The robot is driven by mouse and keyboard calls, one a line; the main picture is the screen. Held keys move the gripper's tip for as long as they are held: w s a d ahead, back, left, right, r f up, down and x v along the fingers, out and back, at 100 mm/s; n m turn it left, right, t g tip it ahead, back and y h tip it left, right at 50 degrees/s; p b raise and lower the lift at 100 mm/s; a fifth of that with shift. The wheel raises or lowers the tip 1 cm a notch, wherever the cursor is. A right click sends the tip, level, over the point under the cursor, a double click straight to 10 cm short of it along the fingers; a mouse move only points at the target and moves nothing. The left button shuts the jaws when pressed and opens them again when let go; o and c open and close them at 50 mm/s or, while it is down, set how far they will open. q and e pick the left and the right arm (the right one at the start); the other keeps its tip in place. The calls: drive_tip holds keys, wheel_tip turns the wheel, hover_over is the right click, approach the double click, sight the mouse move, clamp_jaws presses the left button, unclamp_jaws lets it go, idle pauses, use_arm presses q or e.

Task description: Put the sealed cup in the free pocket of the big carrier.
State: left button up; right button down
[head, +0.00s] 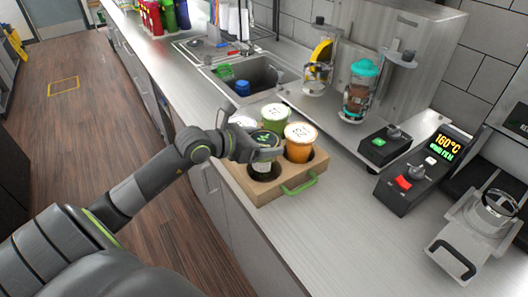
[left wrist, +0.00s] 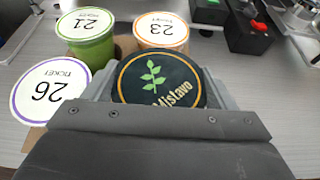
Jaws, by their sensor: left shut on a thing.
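My left gripper (head: 250,150) is shut on the sealed cup (head: 266,139), which has a dark lid. In the left wrist view the lid (left wrist: 158,80) shows a green leaf, an orange ring and the word "Mistavo", between the fingers. The big carrier (head: 248,189) is a brown block with a green handle (head: 299,187) on the counter. The held cup is over its front pocket; how deep it sits I cannot tell. Other pockets hold a green cup marked 21 (head: 274,114), an orange cup marked 23 (head: 300,137) and a white-topped cup marked 26 (left wrist: 50,88). My right gripper is not in view.
A sink (head: 255,78) lies behind the carrier. To the right stand a sealing machine with a teal-lidded jar (head: 361,85), a green-lit box (head: 383,146) and a control panel reading 160°C (head: 420,173). The counter in front of the carrier is clear.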

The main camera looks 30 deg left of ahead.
use_arm(q)
drive_tip(key=f, duration=0.3)
drive_tip(key=shift+w+d+f, duration=0.1)
drive_tip(key=shift+w+d, duration=0.1)
drive_tip(key=shift+w, duration=0.05)
drive_tip(key=shift+s+a+f, duration=0.1)
drive_tip(key=shift+f, duration=0.3)
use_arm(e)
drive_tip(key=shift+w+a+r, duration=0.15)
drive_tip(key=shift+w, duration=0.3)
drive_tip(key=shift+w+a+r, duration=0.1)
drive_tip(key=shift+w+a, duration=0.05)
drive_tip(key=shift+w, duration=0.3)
use_arm(q)
drive_tip(key=shift+f, duration=0.1)
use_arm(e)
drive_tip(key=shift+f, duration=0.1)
use_arm(q)
drive_tip(key=o, duration=1.7)
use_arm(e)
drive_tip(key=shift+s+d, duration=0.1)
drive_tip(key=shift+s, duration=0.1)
